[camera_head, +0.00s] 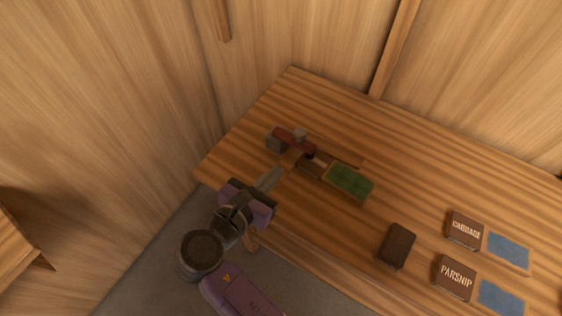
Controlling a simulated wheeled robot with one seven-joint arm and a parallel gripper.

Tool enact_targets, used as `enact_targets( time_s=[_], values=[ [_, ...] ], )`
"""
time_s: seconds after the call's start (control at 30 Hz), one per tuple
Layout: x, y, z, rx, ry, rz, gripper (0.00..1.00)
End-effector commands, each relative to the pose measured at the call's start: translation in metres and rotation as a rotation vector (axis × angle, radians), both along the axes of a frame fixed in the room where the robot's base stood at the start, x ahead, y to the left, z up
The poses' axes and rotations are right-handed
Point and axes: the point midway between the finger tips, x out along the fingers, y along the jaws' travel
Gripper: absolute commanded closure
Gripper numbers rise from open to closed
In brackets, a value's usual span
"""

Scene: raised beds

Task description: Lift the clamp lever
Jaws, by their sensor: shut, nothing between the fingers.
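The clamp stands near the table's back left corner. It has a grey block (276,142) and a red lever (294,140) that slopes down to the right. A grey knob (299,134) sits by the lever, and a dark tip (310,154) is at its lower right end, over a small brown block (312,165). My gripper (270,179) is shut and empty, its fingers pointing up and right toward the clamp. It is apart from the lever, to its lower left, near the table edge.
A green pad (349,181) lies right of the clamp. A dark brown block (397,246) is nearer the front. Blocks marked CABBAGE (464,230) and PARSNIP (455,279) lie to the right beside blue pads (508,250). The wooden table (420,165) is bare at the back; wooden walls stand behind.

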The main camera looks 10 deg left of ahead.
Motion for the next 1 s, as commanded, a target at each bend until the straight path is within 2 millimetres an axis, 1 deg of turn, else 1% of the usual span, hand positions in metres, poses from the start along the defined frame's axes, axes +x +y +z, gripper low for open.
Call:
enact_targets(
  time_s=[0.3, 0.5, 0.7, 1.0],
  values=[
    [0.048, -0.018, -0.017, -0.001, 0.000, -0.003, 1.00],
    [0.071, -0.026, -0.026, -0.001, 0.000, -0.002, 1.00],
    [0.080, -0.029, -0.030, 0.001, 0.000, 0.001, 1.00],
    [0.080, -0.029, -0.030, 0.001, 0.000, 0.000, 1.00]
  ],
)
